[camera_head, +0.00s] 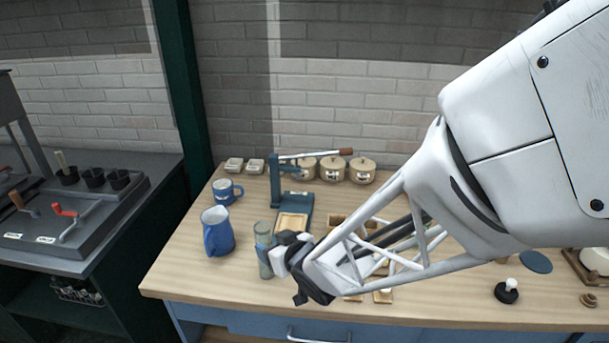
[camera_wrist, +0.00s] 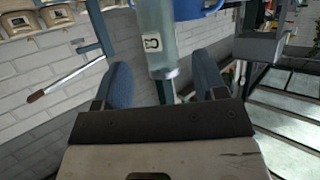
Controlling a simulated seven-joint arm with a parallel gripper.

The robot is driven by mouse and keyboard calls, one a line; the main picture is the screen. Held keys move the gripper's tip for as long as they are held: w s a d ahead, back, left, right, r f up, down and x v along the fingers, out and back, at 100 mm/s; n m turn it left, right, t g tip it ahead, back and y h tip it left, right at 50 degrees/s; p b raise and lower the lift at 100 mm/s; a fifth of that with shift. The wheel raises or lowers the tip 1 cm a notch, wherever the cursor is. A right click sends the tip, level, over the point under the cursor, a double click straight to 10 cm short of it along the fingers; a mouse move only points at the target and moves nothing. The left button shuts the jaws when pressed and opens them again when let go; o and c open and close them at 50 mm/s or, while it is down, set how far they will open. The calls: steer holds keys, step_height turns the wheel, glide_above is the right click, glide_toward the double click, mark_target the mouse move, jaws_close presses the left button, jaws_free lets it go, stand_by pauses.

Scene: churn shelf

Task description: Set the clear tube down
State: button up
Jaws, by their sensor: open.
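The clear tube (camera_head: 264,266) is upright near the left front of the wooden worktop, just right of the blue jug (camera_head: 217,232); its base appears to be on the wood. My gripper (camera_head: 279,254) is at the tube's right side and hides part of it. In the wrist view the tube (camera_wrist: 155,38), with a small white label, lies ahead of the gap between the blue fingers of my gripper (camera_wrist: 162,66). The fingers are open, with space on both sides of the tube's end.
A blue mug (camera_head: 226,192) stands behind the jug. A green press (camera_head: 293,205) with a wooden-handled lever is behind the tube. Lidded pots (camera_head: 361,170) line the back. A black-based knob (camera_head: 507,291) sits at the right. The worktop's front left is clear.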

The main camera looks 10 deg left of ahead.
steer(key=shift+v, duration=2.95)
steer(key=d+r+m+h, duration=0.2)
steer(key=d+m+h, duration=0.15)
steer(key=d, duration=0.55)
steer(key=d+r+m+h, duration=0.2)
steer(key=d+r+h, duration=0.15)
steer(key=d, duration=0.45)
steer(key=s+d+r+m+g+h, duration=0.1)
steer(key=s+d+r+m+g, duration=0.1)
steer(key=s+d, duration=0.3)
steer(key=s+d+r+m+g+h, duration=0.1)
steer(key=s+d+g, duration=0.3)
steer(key=s, duration=0.6)
steer(key=shift+d+r+m+g, duration=0.35)
steer(key=shift+d+r+g, duration=0.05)
steer(key=shift+d+r, duration=0.45)
steer(key=shift+s+h, duration=0.1)
steer(key=shift+h, duration=0.2)
